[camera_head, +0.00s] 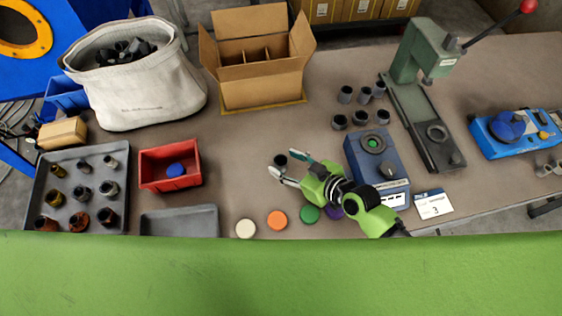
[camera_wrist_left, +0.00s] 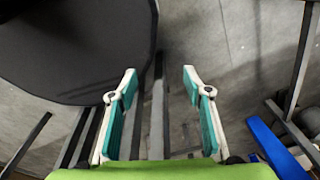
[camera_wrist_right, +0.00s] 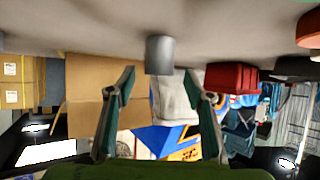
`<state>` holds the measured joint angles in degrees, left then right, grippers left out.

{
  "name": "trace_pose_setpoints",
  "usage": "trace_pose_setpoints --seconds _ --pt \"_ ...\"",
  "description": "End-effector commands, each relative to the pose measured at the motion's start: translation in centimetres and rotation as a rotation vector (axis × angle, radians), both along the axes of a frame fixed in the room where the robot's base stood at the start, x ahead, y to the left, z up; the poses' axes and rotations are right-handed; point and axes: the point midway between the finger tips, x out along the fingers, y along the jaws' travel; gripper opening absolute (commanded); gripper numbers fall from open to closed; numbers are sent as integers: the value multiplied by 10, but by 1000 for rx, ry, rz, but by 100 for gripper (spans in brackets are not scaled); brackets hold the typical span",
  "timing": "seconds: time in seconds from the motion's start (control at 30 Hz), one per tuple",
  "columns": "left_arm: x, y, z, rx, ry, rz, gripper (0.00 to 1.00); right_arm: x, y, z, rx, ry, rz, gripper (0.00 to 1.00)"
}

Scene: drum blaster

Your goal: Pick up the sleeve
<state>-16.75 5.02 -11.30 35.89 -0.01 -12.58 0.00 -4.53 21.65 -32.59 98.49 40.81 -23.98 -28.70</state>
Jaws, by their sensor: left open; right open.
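A small dark grey sleeve (camera_head: 280,159) stands alone on the table in the head view, beside the tips of my right gripper (camera_head: 285,164). In the right wrist view, which is upside down, the sleeve (camera_wrist_right: 160,54) shows as a grey cylinder ahead of the fingers, in line with the gap. My right gripper (camera_wrist_right: 158,80) is open, with nothing visibly clamped. My left gripper (camera_wrist_left: 159,75) is open and empty over the floor in the left wrist view and is outside the head view. Several similar sleeves (camera_head: 345,94) stand farther back right.
A blue-grey device (camera_head: 366,150) with a green button stands just right of my right gripper. A green press (camera_head: 420,62) is behind it. Coloured discs (camera_head: 277,220) lie near the front edge. A red bin (camera_head: 146,178) and a cardboard box (camera_head: 262,87) stand left and behind.

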Motion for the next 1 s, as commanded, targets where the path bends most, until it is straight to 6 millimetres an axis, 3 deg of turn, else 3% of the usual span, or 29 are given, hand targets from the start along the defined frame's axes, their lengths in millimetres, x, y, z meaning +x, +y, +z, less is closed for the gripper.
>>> trace_pose_setpoints --seconds 0.2,0.53,0.7,0.73,1.0 --pt "-3 -3 4 -3 4 2 45 17 15 -11 0 -1 -1 48" --pt "-12 -10 3 -11 17 1 45 19 17 -15 -2 0 0 48" --pt "-12 -10 3 -11 18 0 45 19 17 -14 -2 0 0 4" --pt "-12 -10 3 -11 18 0 45 19 17 -14 -2 0 0 0" --pt "-12 -9 3 -9 17 -1 45 20 17 -13 0 -3 -1 0"
